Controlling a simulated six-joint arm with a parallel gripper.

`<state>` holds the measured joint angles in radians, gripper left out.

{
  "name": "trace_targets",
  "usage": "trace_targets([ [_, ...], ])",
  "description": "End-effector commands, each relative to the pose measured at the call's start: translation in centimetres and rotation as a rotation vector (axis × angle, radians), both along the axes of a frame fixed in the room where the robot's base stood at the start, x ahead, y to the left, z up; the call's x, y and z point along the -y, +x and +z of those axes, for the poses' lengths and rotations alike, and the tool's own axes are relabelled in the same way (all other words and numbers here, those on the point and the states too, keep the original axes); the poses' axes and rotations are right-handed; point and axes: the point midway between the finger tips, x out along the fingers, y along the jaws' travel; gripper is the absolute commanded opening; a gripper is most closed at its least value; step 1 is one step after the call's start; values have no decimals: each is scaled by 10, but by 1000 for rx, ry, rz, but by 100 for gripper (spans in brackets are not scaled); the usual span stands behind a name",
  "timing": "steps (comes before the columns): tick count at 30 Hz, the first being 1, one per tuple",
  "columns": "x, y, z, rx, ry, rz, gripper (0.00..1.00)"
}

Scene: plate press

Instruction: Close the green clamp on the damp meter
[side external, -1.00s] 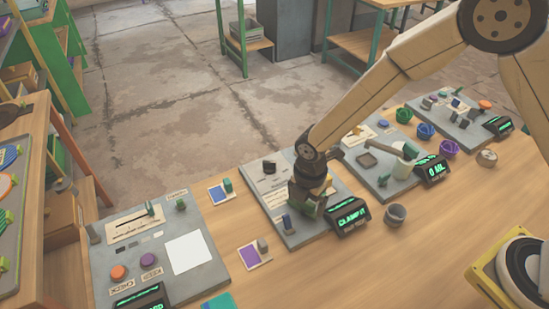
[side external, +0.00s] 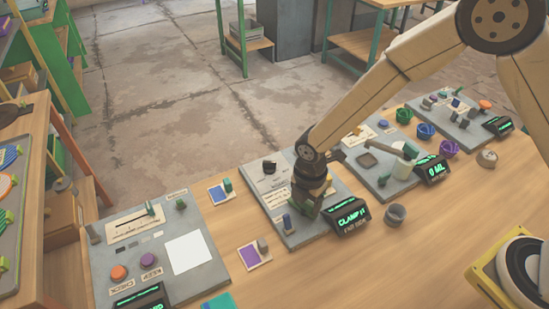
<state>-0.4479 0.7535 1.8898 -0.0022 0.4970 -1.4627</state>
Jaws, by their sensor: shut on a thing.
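The damp meter (side external: 342,192) is the grey panel in the middle of the bench, with a black display (side external: 349,218) at its front right. The display shows green text that seems to begin with CLAMP, with a fainter line below. My gripper (side external: 306,211) points down over the front of this panel and is shut at panel height. The green clamp is hidden behind my gripper, and its jaws appear to be shut on it. How far the clamp is closed cannot be seen.
A dark grey cup (side external: 396,214) is right of the display.

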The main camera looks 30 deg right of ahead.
Motion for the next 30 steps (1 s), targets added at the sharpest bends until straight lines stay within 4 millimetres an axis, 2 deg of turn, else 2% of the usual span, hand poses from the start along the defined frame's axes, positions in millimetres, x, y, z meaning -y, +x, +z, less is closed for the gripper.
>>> trace_targets([
  [11,-1,0,1,-1,1,-235,12],
  [30,-1,0,1,0,2,-836,12],
])
